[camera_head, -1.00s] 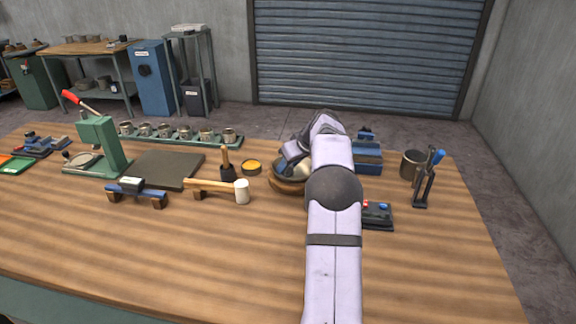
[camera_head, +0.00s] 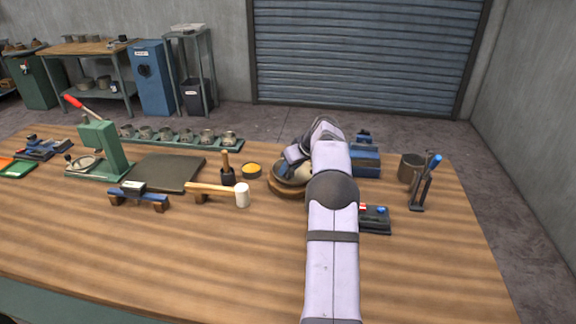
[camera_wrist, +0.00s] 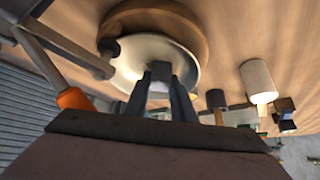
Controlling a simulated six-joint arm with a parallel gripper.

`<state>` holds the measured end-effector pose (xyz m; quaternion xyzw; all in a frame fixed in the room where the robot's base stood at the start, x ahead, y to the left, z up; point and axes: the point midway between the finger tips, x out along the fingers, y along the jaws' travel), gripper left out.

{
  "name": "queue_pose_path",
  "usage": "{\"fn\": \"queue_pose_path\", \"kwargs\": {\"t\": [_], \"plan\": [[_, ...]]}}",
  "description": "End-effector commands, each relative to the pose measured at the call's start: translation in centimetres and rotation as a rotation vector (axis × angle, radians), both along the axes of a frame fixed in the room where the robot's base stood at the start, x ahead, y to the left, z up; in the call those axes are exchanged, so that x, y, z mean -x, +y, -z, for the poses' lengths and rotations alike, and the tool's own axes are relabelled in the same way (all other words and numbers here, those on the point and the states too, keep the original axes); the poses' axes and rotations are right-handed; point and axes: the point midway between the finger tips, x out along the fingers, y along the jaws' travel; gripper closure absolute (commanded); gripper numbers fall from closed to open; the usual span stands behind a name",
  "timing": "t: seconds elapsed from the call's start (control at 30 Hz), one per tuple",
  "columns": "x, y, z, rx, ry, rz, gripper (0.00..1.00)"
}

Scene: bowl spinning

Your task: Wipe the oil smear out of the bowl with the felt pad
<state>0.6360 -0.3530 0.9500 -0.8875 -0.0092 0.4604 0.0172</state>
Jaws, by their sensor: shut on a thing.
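The metal bowl (camera_head: 303,173) sits on a round wooden base (camera_head: 287,190) right of the table's middle, partly covered by my arm. In the wrist view the bowl's pale inside (camera_wrist: 132,60) shows, with the wooden base (camera_wrist: 185,22) behind it. My gripper (camera_wrist: 162,82) reaches into the bowl, shut on a small grey block that looks like the felt pad (camera_wrist: 160,70). The pad is over the inside of the bowl; whether it touches the surface cannot be told. I cannot make out the oil smear.
A blue block-like fixture (camera_head: 365,162) is behind my arm. A dark cup (camera_head: 410,167) and a tool stand (camera_head: 422,187) are at the right. The front of the table is clear.

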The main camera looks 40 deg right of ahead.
Motion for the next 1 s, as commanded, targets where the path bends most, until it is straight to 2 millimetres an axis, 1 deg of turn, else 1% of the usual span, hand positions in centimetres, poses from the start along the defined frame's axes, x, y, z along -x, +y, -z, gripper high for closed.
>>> {"fn": "queue_pose_path", "kwargs": {"t": [0.07,0.5,0.83,1.0], "plan": [[-0.2,-0.3,-0.4,-0.001,0.001,0.001,0.95],[-1.0,-1.8,-0.3,0.008,-0.007,0.005,0.95],[-1.0,-2.0,-0.3,0.01,-0.009,0.006,0.95],[-0.8,-1.7,-0.1,0.012,-0.01,0.006,0.95]]}}
